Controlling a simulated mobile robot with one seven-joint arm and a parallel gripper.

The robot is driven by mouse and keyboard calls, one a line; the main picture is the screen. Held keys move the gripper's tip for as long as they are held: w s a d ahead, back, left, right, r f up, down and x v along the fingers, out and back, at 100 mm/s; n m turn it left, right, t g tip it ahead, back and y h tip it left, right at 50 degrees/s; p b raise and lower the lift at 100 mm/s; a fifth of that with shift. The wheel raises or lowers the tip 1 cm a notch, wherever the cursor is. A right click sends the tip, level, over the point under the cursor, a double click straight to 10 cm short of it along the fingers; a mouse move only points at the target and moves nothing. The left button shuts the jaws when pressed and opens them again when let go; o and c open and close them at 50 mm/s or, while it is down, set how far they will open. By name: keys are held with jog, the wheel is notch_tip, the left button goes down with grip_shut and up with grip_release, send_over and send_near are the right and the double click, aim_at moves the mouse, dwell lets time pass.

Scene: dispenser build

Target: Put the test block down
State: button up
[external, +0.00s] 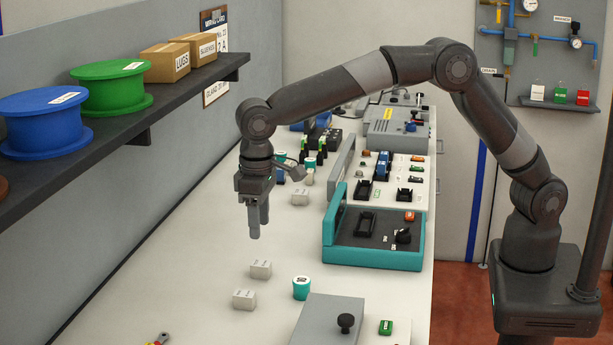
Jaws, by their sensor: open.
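My gripper (258,228) points down over the left part of the white worktable (185,262). It is open, with nothing visible between its fingers. Three small pale blocks with labels stand on the table: one pale block (300,197) to the right of the gripper and farther back, a second pale block (261,269) below it in the picture, and a third pale block (244,300) nearer the camera. Their labels are too small to read, so I cannot tell which is the test block. The gripper appears apart from all three.
A teal-edged tray (375,258) with small parts stands to the right. A teal-and-white round container (301,288) and a grey box with a black knob (346,322) are nearer. A shelf (120,115) with spools overhangs the left.

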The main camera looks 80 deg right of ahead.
jog(key=shift+r, duration=1.15)
jog(key=s+d+r+t, duration=0.3)
jog(key=s+d+r, duration=1)
jog(key=s+d, duration=0.3)
jog(key=s+d+f+t, duration=0.1)
jog(key=s+d+f, duration=0.1)
jog(key=s+d, duration=0.4)
jog(key=s+d+f+t, duration=0.1)
jog(key=s+d+f, duration=0.2)
jog(key=s, duration=1.2)
jog(key=d, duration=0.3)
jog(key=shift+t, duration=0.3)
jog(key=shift+o, duration=0.2)
jog(key=shift+o, duration=1.2)
